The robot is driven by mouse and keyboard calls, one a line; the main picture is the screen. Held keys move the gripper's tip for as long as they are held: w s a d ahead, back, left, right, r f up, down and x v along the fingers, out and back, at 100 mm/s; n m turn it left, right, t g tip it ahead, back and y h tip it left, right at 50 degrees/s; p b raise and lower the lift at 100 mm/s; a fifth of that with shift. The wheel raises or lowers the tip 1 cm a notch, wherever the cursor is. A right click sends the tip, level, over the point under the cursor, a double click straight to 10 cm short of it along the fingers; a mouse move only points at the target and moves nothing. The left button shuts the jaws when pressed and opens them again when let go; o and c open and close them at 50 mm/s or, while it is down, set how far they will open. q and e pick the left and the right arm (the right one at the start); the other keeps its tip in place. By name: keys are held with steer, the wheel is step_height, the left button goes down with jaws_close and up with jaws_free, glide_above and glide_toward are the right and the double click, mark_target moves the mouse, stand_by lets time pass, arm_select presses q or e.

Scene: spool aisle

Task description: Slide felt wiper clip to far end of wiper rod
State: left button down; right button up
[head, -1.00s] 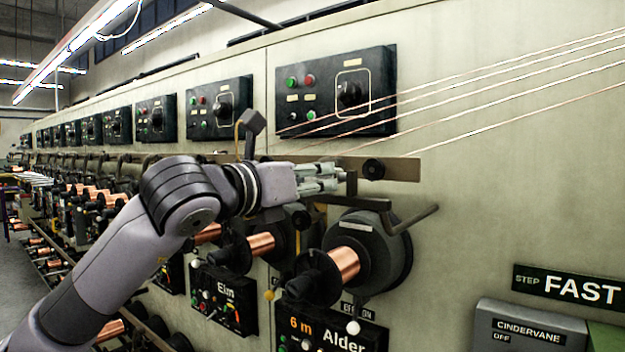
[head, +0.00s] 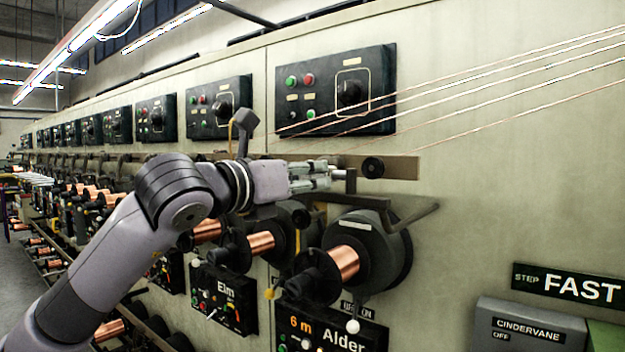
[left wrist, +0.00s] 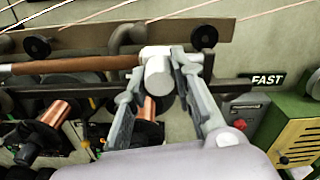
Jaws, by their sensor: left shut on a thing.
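In the left wrist view a pale grey cylindrical piece, which looks like the felt wiper clip (left wrist: 158,74), sits between the fingers of my left gripper (left wrist: 160,62). The gripper is shut on it. A brown rod (left wrist: 75,65), apparently the wiper rod, runs leftward from the clip. In the head view my left gripper (head: 330,173) is in front of the machine face, above the nearest copper spool (head: 343,262). The clip is too small and too covered to make out there. My right gripper is in neither view.
Copper wires (head: 500,90) slant across the upper right. A control panel (head: 335,90) is above the gripper. A bent dark bar (head: 415,222) juts out at its right. Dark round spool flanges (head: 375,250) stand close below.

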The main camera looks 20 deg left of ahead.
arm_select(q)
steer(key=w+a, duration=0.3)
steer(key=a, duration=0.5)
steer(key=w+a+p, duration=0.1)
steer(key=w+a, duration=0.2)
steer(key=a, duration=0.6)
steer(key=shift+w+a, duration=0.15)
steer(key=shift+a, duration=0.15)
steer(key=shift+r, duration=0.1)
steer(key=c, duration=1.3)
jaws_free()
steer(key=shift+v, duration=6)
